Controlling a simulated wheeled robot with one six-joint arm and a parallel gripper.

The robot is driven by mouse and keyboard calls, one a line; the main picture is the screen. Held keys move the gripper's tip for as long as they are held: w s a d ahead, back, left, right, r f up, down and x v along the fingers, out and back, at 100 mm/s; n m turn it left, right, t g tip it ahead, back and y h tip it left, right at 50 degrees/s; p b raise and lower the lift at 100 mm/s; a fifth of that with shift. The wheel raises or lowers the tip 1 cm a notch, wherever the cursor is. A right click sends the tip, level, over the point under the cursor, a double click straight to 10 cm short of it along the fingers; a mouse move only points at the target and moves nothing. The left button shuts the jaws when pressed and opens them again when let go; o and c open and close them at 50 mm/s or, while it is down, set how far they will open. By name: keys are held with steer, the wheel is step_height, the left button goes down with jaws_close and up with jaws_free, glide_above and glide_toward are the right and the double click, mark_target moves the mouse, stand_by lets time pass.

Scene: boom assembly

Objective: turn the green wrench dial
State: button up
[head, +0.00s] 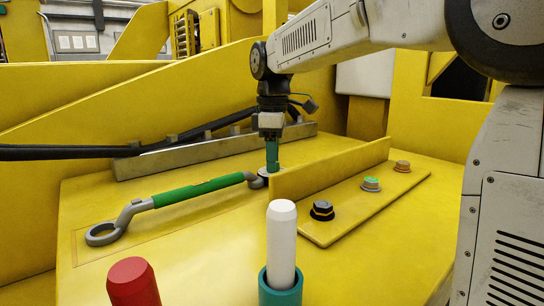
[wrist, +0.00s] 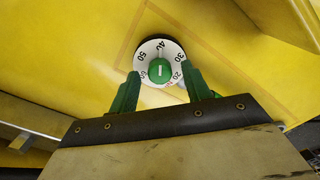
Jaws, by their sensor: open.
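The green wrench (head: 190,193) lies on the yellow panel in the head view, with a grey ring end at the left and its other end beneath my gripper. The dial (wrist: 148,48) shows in the wrist view as a white numbered ring with a round green knob (wrist: 159,70) at its centre, marked with a white line. My gripper (head: 272,168) is open and points down over the wrench's right end. In the wrist view its two green fingers (wrist: 160,78) appear on either side of the knob. I cannot tell whether they touch it. In the head view the gripper mostly hides the dial.
A raised yellow plate (head: 335,168) stands just right of the gripper. Beyond it are a black knob (head: 322,211), a green-ringed button (head: 371,184) and an orange-brown button (head: 402,166). A white-topped post (head: 281,245) and a red one (head: 133,283) rise in front. Black hoses (head: 70,153) run behind.

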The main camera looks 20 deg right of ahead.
step_height(320, 180, up, 8)
steer(key=shift+f, duration=0.15)
stand_by(0.6)
